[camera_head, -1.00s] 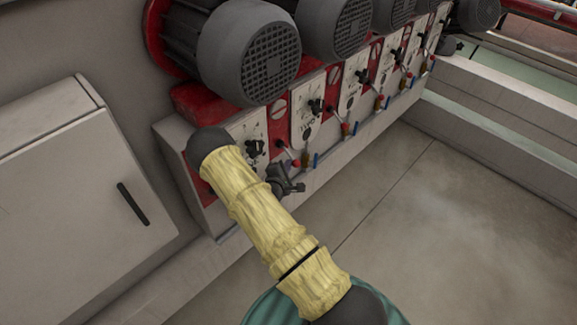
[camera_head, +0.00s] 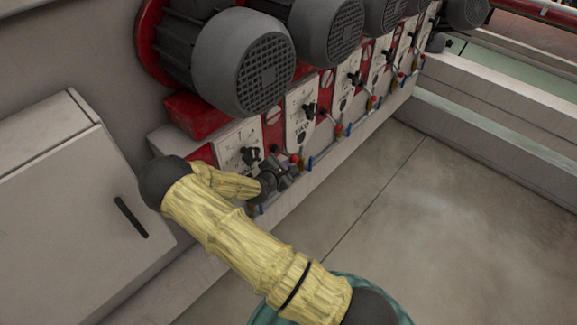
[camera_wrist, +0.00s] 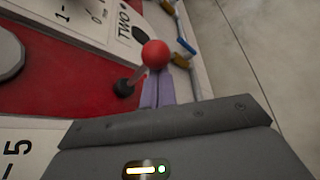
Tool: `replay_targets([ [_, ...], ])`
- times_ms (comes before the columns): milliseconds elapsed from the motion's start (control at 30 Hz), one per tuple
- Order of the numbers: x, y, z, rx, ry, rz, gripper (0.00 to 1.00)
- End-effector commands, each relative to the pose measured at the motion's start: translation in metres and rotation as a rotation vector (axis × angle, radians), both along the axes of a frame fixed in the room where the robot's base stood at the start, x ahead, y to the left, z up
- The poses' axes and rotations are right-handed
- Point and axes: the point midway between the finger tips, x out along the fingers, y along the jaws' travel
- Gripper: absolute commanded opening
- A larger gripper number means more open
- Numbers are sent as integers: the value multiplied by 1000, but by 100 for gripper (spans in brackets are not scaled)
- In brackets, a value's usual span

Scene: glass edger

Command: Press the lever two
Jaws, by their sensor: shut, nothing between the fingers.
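A lever with a red ball knob (camera_wrist: 155,54) on a thin rod stands close beside the plate marked "TWO" (camera_wrist: 124,24) in the wrist view. My gripper (camera_wrist: 158,84) shows as two purplish fingers held together, with nothing between them. The knob overlaps their tips in the picture; I cannot tell if they touch. In the head view my gripper (camera_head: 286,172) is low at the front of the machine panel, and the same red knob (camera_head: 294,158) shows just by it. Another red-knobbed lever (camera_head: 338,129) is to the right, beyond the "TWO" plate (camera_head: 301,118).
Large grey motors (camera_head: 243,62) overhang the panel. Black knobs (camera_head: 250,156) stick out of the white plates, and small blue and yellow handles (camera_head: 311,163) line the lower edge. A grey cabinet (camera_head: 70,200) stands at left. The floor at right (camera_head: 430,230) is clear.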

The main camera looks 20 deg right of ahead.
Motion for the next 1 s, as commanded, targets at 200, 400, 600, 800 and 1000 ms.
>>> replay_targets([
  [200, 0, -1, 6, -2, 0, -1, 0],
  [400, 0, -1, 9, -1, -3, -2, 0],
  [600, 0, -1, 9, -1, -2, -3, 0],
  [800, 1, -2, 9, -1, -2, -3, 0],
  [1000, -2, 2, 13, -1, 0, -6, 0],
])
